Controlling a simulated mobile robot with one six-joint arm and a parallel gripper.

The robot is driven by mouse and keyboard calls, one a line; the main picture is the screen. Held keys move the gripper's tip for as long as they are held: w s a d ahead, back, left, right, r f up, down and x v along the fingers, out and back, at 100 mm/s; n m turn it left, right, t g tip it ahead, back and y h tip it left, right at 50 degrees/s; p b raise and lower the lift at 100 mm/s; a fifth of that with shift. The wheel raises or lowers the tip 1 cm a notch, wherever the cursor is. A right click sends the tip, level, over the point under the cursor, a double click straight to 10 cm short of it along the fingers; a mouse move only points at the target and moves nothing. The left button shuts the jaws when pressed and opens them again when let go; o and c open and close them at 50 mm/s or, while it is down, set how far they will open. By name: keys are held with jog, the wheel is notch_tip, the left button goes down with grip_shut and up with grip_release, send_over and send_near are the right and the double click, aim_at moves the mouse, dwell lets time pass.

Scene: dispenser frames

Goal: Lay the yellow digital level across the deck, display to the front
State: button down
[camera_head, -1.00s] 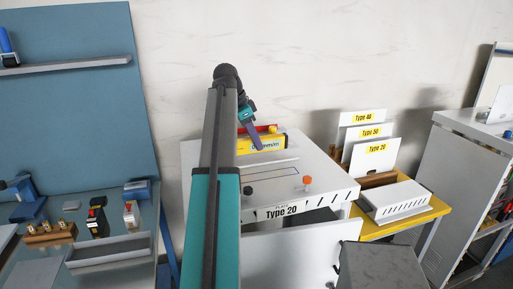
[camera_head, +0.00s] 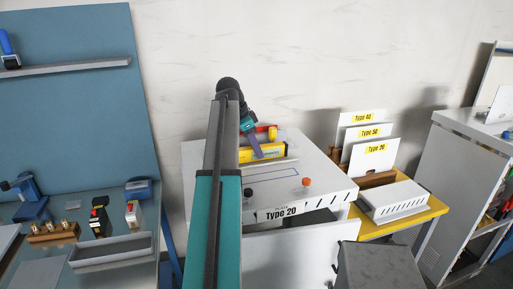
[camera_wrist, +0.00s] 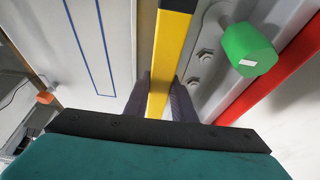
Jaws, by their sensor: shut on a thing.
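The yellow digital level (camera_head: 272,152) is over the back part of the white deck (camera_head: 318,172), running left to right in the head view. Dark lettering shows on its front face; its display is too small to make out. My gripper (camera_head: 257,152) comes down on the level from above and is shut on it. In the wrist view, the level (camera_wrist: 163,60) is a yellow bar with a black end, between the two fingers of my gripper (camera_wrist: 160,98). I cannot tell whether the level touches the deck. My arm hides part of the deck's left side.
A red bar (camera_wrist: 290,70) and a green knob (camera_wrist: 248,50) are beside the level. A blue outline (camera_wrist: 92,45) and an orange knob (camera_head: 306,182) are on the deck. Type cards (camera_head: 370,150) and a white slotted box (camera_head: 395,200) stand to the right.

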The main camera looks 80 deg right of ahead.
jog(key=shift+f, duration=0.15)
jog(key=c, duration=1.5)
grip_release()
jog(key=shift+r, duration=0.2)
jog(key=shift+b+v, duration=1.75)
jog(key=shift+v, duration=4.2)
jog(key=shift+a, duration=0.1)
